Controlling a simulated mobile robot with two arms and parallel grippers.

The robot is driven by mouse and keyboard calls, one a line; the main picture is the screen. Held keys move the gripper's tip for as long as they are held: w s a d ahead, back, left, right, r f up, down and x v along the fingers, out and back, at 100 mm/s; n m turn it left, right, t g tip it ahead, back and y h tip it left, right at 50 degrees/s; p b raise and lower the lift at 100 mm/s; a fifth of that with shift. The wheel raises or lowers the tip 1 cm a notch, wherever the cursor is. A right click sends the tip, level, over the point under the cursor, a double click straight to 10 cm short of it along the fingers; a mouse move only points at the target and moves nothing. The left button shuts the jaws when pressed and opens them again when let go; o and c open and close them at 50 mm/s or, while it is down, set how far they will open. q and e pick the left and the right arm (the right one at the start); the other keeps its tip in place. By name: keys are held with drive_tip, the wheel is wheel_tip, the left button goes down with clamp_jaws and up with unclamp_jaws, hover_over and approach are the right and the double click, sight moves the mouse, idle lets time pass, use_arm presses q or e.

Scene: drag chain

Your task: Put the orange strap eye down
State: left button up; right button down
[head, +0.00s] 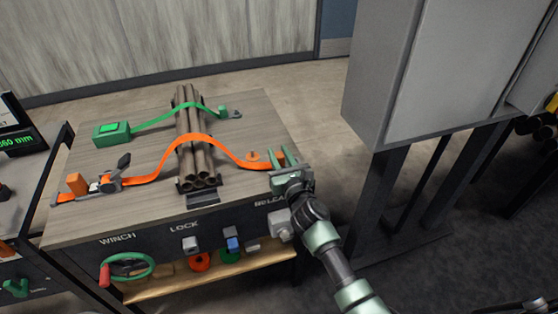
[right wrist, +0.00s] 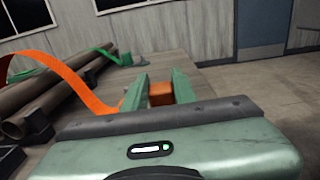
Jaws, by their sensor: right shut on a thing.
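The orange strap (head: 205,140) runs from a ratchet buckle (head: 108,183) at the left of the bench, arches over the pipe bundle (head: 190,130) and comes down at the right. My right gripper (head: 287,160) is at the bench's right edge, shut on the strap's orange end piece, the eye (right wrist: 160,94). In the right wrist view the eye sits between the two green fingers (right wrist: 158,92), with the strap (right wrist: 95,92) leading in from the left. Whether the eye touches the bench is hidden. A small orange peg (head: 252,156) stands just left of the gripper. My left gripper is out of view.
A green strap (head: 170,113) crosses the pipes farther back, from a green box (head: 111,132) to a green post (head: 223,112). The bench front has a green winch wheel (head: 128,267) and several controls. A grey cabinet (head: 450,75) stands at the right.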

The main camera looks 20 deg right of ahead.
drive_tip(key=shift+f, duration=0.3)
drive_tip(key=shift+f, duration=0.15)
drive_tip(key=c, duration=1.1)
unclamp_jaws()
drive_tip(key=shift+r, duration=0.3)
drive_tip(key=s, duration=1.2)
drive_tip(key=shift+d+f+p, duration=0.15)
drive_tip(key=shift+d+p, duration=0.05)
drive_tip(key=shift+p, duration=0.1)
